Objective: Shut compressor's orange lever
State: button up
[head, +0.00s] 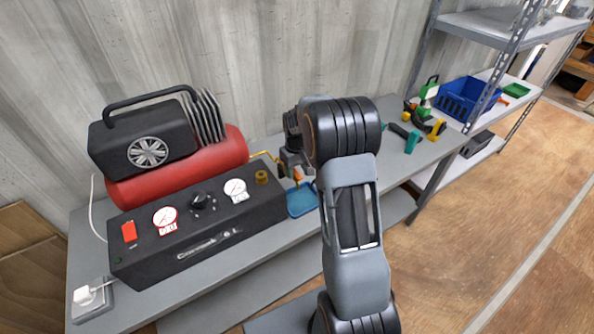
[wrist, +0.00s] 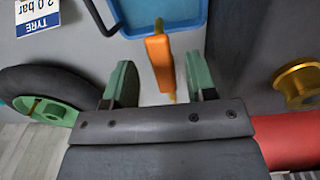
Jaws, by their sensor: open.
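The compressor, with a red tank (head: 220,158) and a black control box (head: 140,258), stands on the grey bench at the left. Its orange lever (wrist: 160,62) shows large in the wrist view, pointing roughly up and down the picture. In the head view the lever (head: 298,175) is small, beside the right end of the compressor. My gripper (wrist: 159,80) is open, its green fingers on either side of the lever's lower part with visible gaps. I cannot tell whether the lever lies fully in the jaws' depth. In the head view my arm partly hides this area.
A blue tray (head: 302,205) lies on the bench close to the lever. A brass fitting (wrist: 298,85) and a wheel with a green rim (wrist: 40,95) flank my gripper in the wrist view. A blue crate (head: 466,102) and tools are farther right.

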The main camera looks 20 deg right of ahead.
jog(key=shift+f, duration=0.75)
jog(key=shift+c, duration=0.5)
grip_shut()
